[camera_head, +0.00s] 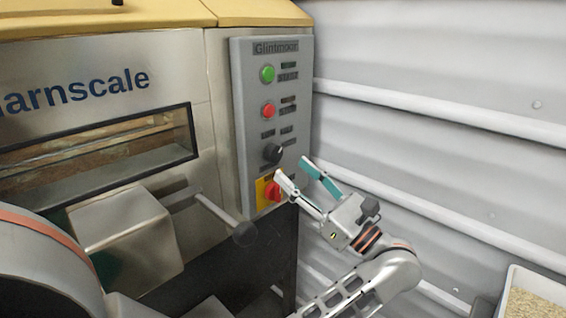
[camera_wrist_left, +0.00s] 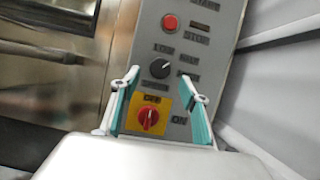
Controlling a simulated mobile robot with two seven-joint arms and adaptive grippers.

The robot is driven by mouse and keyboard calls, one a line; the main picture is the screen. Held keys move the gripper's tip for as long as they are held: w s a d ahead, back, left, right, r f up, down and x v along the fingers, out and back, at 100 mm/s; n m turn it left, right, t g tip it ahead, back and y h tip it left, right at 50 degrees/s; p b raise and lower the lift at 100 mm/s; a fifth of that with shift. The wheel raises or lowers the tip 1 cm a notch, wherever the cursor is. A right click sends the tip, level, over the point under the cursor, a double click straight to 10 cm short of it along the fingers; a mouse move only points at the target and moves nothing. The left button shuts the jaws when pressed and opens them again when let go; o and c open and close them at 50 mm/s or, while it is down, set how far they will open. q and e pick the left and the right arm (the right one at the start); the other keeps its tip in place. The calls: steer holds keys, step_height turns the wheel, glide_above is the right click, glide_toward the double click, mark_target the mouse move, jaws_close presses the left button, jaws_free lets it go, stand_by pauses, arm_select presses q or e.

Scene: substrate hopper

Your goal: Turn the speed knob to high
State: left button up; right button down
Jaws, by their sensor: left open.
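The speed knob is a round black knob (camera_head: 272,152) on the grey control panel (camera_head: 240,85), below the red button. It also shows in the left wrist view (camera_wrist_left: 157,68), with small labels around it that are hard to read. A small light mark shows on its upper right side in the head view. My left gripper (camera_head: 293,168) is open and empty, its teal-padded fingers pointing at the panel just below and right of the knob. In the left wrist view, the fingertips (camera_wrist_left: 159,79) stand apart to either side of the knob's lower edge. My right gripper is not in view.
A red switch on a yellow plate (camera_head: 260,194) sits right below the knob, close to the fingers. A red button (camera_head: 268,111) and a green button (camera_head: 267,73) are above. A ribbed grey wall (camera_head: 440,90) lies to the right. A grainy-filled bin (camera_head: 510,275) is at lower right.

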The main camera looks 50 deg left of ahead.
mark_target(277, 156)
arm_select(q)
steer(key=shift+x, duration=2.65)
steer(key=c, duration=1.1)
